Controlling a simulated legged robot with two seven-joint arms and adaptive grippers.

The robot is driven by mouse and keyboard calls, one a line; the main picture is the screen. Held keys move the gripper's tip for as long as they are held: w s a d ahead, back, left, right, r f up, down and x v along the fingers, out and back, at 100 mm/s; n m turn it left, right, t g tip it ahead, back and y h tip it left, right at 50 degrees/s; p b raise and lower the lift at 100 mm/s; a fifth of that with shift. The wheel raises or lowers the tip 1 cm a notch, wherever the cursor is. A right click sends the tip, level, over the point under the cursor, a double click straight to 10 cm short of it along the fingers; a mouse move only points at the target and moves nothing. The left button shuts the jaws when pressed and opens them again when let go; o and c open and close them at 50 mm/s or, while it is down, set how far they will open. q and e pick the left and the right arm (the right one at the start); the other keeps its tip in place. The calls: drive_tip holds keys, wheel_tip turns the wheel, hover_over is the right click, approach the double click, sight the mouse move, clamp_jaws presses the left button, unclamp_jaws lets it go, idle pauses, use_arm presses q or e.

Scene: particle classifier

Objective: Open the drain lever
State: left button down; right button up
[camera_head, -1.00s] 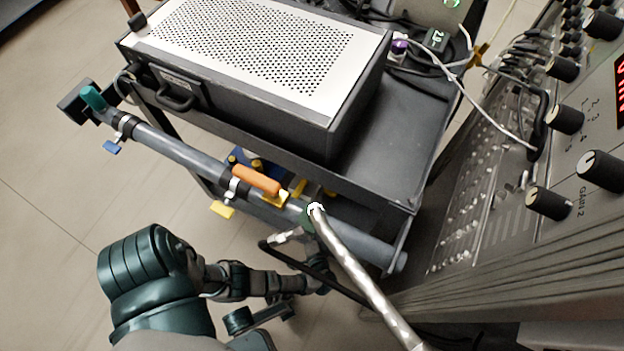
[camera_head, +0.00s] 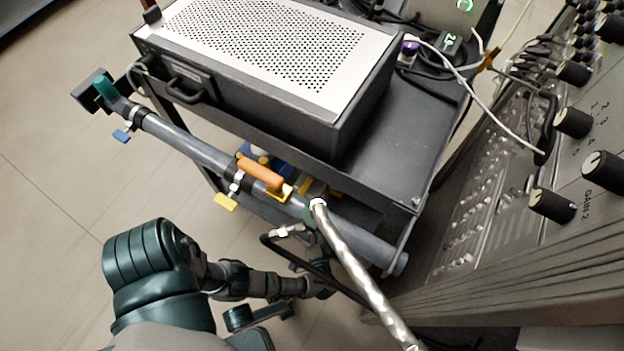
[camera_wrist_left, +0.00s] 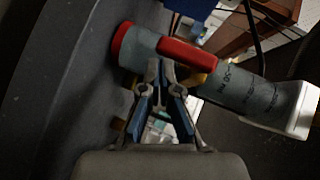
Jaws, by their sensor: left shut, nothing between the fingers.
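In the left wrist view a red lever (camera_wrist_left: 187,53) lies along a grey pipe (camera_wrist_left: 228,84) with a red-rimmed end. My left gripper (camera_wrist_left: 162,68) is shut and empty, its fingertips close together by the left part of the red lever. I cannot tell whether they touch it. In the head view my left arm reaches in from the lower left, and its hand is mostly hidden behind a hose and the metal tube. The red lever cannot be made out there. An orange lever (camera_head: 260,173) sits on the long grey pipe (camera_head: 190,147). My right gripper is not in view.
A black cart (camera_head: 405,160) carries a perforated box (camera_head: 270,45). A braided metal tube (camera_head: 355,265) slants down from the long pipe. A panel with knobs (camera_head: 603,170) stands at the right. Open floor (camera_head: 60,200) lies at the left.

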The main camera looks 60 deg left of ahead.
use_arm(q)
drive_tip(key=v, duration=1)
drive_tip(key=shift+d, duration=0.4)
